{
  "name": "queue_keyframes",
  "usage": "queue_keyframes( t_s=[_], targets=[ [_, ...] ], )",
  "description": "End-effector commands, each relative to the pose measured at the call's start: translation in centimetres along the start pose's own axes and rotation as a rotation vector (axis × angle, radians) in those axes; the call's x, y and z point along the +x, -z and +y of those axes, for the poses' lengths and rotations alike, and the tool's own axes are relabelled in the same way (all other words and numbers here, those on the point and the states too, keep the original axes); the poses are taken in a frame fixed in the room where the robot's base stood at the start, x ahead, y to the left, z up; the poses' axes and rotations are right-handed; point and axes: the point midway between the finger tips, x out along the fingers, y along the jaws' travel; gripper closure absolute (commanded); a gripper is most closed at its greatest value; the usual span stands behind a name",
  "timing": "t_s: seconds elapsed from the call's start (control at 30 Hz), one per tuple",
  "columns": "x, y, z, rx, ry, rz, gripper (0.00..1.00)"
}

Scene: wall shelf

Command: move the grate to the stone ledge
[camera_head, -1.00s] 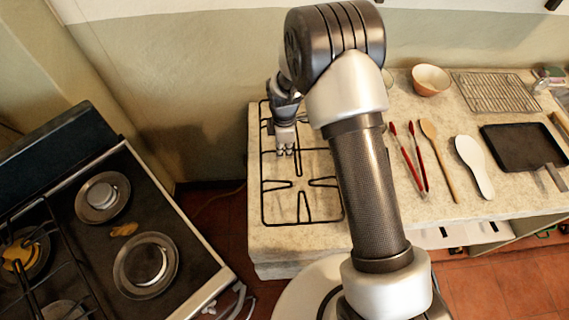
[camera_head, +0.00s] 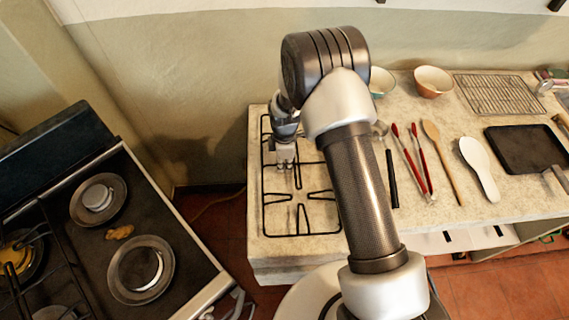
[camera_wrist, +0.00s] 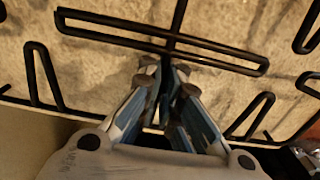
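The grate (camera_head: 302,192) is a black wire pan support. It shows over the left end of the pale stone ledge (camera_head: 390,230), roughly flat. I cannot tell whether it rests on the stone or hangs just above it. My gripper (camera_head: 285,166) is at the grate's middle crossbar, pointing down. In the wrist view the fingertips of my gripper (camera_wrist: 168,72) close around a thin bar of the grate (camera_wrist: 215,53). My arm hides part of the grate's right side in the head view.
A stove (camera_head: 180,225) with open burners stands at left, with a floor gap before the ledge. Right of my arm lie red tongs (camera_head: 412,160), a wooden spoon (camera_head: 445,165), a white spoon (camera_head: 479,168), a black pan (camera_head: 525,148), a wire rack (camera_head: 498,94) and a bowl (camera_head: 433,81).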

Motion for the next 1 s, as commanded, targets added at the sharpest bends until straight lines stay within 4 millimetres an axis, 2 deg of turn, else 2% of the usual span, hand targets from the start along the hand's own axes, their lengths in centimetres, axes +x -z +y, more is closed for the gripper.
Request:
queue_keyframes(
  t_s=[0.33,0.67,0.83,1.0],
  targets=[
    [0.1,0.0,0.0,0.0,0.001,0.0,0.75],
    [-0.1,0.0,0.0,0.0,0.0,0.0,0.75],
    [-2.2,0.0,0.1,0.0,-0.002,0.001,0.75],
    [-6.1,0.0,0.1,0.0,-0.003,0.001,0.75]
  ],
)
